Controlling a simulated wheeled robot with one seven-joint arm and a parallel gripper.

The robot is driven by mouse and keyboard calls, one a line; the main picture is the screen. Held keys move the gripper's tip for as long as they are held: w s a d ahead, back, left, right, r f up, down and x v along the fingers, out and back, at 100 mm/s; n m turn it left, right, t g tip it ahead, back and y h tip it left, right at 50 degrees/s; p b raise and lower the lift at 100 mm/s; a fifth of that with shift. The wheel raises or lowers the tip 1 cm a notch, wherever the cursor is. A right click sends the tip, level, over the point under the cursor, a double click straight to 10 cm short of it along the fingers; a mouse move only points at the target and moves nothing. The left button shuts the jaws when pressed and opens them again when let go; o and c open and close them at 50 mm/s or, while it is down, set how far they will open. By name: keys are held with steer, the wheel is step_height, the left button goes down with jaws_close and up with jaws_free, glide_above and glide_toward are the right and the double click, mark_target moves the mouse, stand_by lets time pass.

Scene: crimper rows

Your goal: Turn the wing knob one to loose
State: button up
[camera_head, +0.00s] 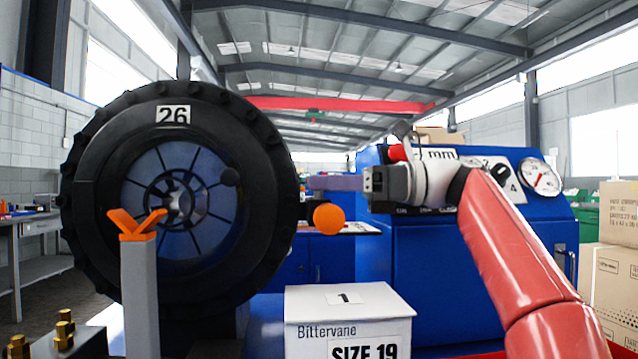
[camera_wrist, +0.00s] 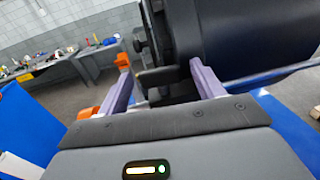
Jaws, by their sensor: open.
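An orange wing knob (camera_head: 137,222) with two spread wings sits on top of a grey post at the left in the head view, in front of the large black crimper ring. My gripper (camera_head: 318,183) is well to the right of it, at the ring's right edge, pointing left. In the wrist view my gripper (camera_wrist: 160,68) has its two purple fingers apart, with nothing held between them. A small orange part (camera_wrist: 123,62), perhaps the wing knob, shows by the left fingertip; I cannot tell its distance.
The black ring (camera_head: 272,165), marked 26, fills the left. An orange ball (camera_head: 328,218) is just below my gripper. A white box (camera_head: 305,300) stands in front. A blue cabinet (camera_head: 480,260) with gauges is at the right. Brass fittings (camera_head: 62,332) are at the lower left.

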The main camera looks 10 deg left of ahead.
steer(key=d, duration=0.6)
steer(key=shift+w, duration=0.45)
steer(key=shift+d, duration=0.1)
